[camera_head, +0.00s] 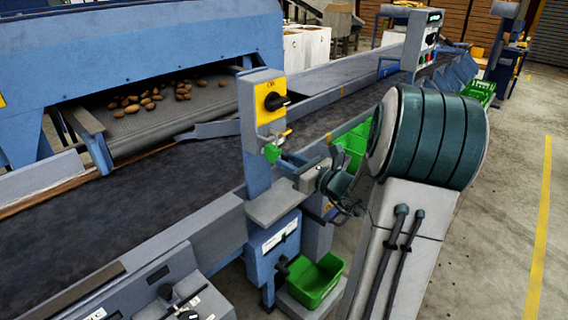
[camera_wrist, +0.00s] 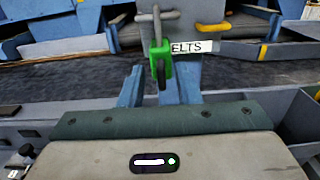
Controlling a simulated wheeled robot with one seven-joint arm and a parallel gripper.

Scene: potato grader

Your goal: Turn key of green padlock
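The green padlock (camera_head: 272,153) hangs below the yellow switch plate (camera_head: 268,99) with its black rotary knob (camera_head: 276,101), on the blue post beside the conveyor. In the wrist view the padlock (camera_wrist: 161,58) hangs upright from a grey shackle, in front of a label reading "ELTS". A dark upright piece on the padlock's near face may be the key; it is too small to be sure. My gripper (camera_wrist: 161,80) is open, its two blue fingers apart, one to each side of the padlock's lower part in the picture. I cannot tell whether the fingertips touch it.
The dark conveyor belt (camera_head: 125,212) runs behind the post. A grey ledge (camera_head: 273,205) sticks out below the padlock. A green crate (camera_head: 316,280) stands low in front. Potatoes (camera_head: 133,103) lie on the grader's belt. The floor at right is clear.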

